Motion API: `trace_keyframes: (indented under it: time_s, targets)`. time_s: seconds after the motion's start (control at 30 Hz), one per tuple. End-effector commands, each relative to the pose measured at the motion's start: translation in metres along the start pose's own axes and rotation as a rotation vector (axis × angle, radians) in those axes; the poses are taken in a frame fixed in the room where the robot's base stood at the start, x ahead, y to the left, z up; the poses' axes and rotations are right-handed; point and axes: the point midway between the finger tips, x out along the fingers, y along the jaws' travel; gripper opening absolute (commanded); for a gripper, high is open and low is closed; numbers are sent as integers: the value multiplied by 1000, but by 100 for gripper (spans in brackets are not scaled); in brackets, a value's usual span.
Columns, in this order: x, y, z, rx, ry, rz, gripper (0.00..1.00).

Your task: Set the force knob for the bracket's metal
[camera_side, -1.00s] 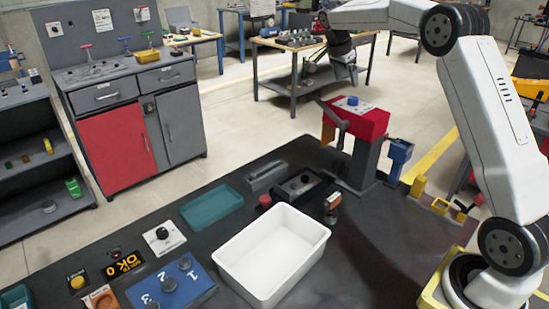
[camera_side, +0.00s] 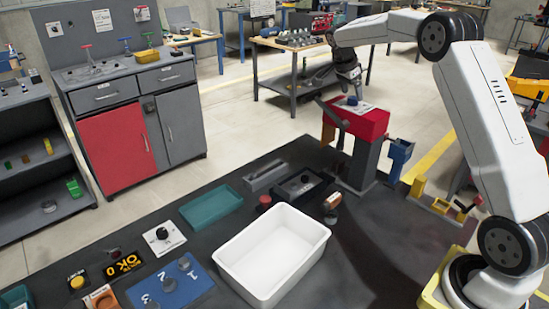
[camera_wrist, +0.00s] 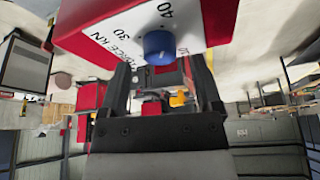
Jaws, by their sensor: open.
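The blue force knob (camera_side: 352,101) sits on a pale dial plate on top of the red press head (camera_side: 362,122). In the wrist view the blue knob (camera_wrist: 158,47) shows beside the markings 30, 40 and "FORCE KN". My gripper (camera_side: 351,86) is just above the knob in the side view. In the wrist view my gripper (camera_wrist: 160,75) is open, with one finger on each side of the picture and the knob beyond the tips, roughly centred between them. Whether a finger touches the knob I cannot tell. I cannot make out the bracket or its metal.
A white bin (camera_side: 270,258), a teal tray (camera_side: 211,207) and a blue numbered panel (camera_side: 170,287) stand on the dark bench (camera_side: 375,235). A lever (camera_side: 334,115) is at the press head's left. A blue part (camera_side: 399,152) is at its right.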

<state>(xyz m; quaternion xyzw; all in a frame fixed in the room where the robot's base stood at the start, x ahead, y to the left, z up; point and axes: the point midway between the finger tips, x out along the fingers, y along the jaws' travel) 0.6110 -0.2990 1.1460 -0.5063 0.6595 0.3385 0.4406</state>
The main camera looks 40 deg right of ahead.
Motion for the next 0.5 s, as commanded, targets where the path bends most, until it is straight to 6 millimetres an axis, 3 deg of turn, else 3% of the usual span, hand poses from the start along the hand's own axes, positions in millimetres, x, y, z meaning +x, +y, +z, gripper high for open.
trace_keyframes:
  time_s: [0.2, 0.5]
  targets:
    - [17, 0, 0, 1, 0, 1, 83]
    - [20, 0, 0, 1, 0, 0, 83]
